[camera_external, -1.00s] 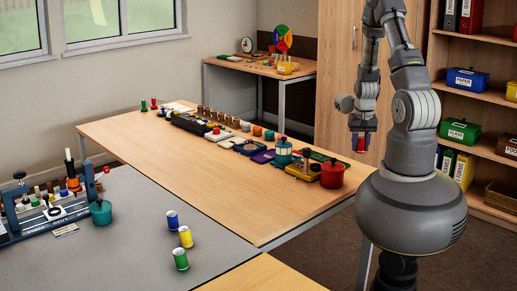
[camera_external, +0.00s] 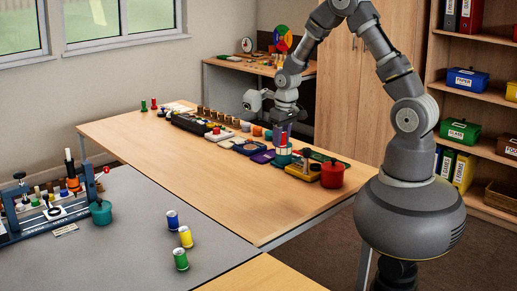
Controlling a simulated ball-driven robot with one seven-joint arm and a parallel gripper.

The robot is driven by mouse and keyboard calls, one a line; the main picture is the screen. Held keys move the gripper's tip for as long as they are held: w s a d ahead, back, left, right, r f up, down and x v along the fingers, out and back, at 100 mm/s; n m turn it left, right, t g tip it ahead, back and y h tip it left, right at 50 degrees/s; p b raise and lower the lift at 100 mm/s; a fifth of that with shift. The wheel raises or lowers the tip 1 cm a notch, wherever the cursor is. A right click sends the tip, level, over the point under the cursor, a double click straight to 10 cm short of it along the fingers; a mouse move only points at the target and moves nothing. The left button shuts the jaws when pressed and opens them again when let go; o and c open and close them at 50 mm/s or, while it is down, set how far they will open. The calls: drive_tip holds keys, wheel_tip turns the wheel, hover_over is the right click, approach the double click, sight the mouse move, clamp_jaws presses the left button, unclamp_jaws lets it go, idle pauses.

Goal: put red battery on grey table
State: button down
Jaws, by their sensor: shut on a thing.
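My gripper (camera_external: 283,141) is shut on the red battery (camera_external: 283,139), which is upright between the fingers and partly covered by them. In the picture it appears in front of or above the teal-and-white pot on the wooden table; its exact height is hard to tell. The grey table (camera_external: 135,252) fills the lower left. On it stand a blue battery (camera_external: 172,220), a yellow battery (camera_external: 186,237) and a green battery (camera_external: 181,259), close together near its right side.
The wooden table (camera_external: 190,183) carries a long row of items, including a red pot (camera_external: 332,175) and the teal-and-white pot (camera_external: 285,158). On the grey table, a blue rack (camera_external: 50,215) and a teal pot (camera_external: 101,213) stand at left. The grey surface around the batteries is bare.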

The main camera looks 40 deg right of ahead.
drive_tip(key=s+a+n+y+b, duration=0.15)
drive_tip(key=a+n, duration=0.25)
drive_tip(key=a, duration=1.1)
drive_tip(key=s+a+n+h, duration=0.15)
drive_tip(key=a+n, duration=0.25)
drive_tip(key=a, duration=1)
drive_tip(key=shift+y, duration=0.5)
wheel_tip(320, 180, down, 10)
drive_tip(key=shift+w+r, duration=0.1)
drive_tip(key=shift+f, duration=0.45)
drive_tip(key=w+a+b, duration=0.1)
drive_tip(key=w+a, duration=0.2)
drive_tip(key=w, duration=0.1)
drive_tip(key=w+a+f+b, duration=0.1)
drive_tip(key=w+a+b, duration=0.1)
drive_tip(key=w+a, duration=0.1)
drive_tip(key=w+a+b, duration=0.1)
drive_tip(key=w+a, duration=0.2)
drive_tip(key=w, duration=0.2)
drive_tip(key=shift+f+b, duration=0.4)
drive_tip(key=shift+w+a+r, duration=0.1)
drive_tip(key=shift+w+a, duration=0.2)
drive_tip(key=shift+w, duration=0.15)
drive_tip(key=shift+f+b, duration=1.35)
drive_tip(key=shift+f, duration=0.5)
drive_tip(key=c, duration=0.8)
unclamp_jaws()
drive_tip(key=shift+o, duration=0.2)
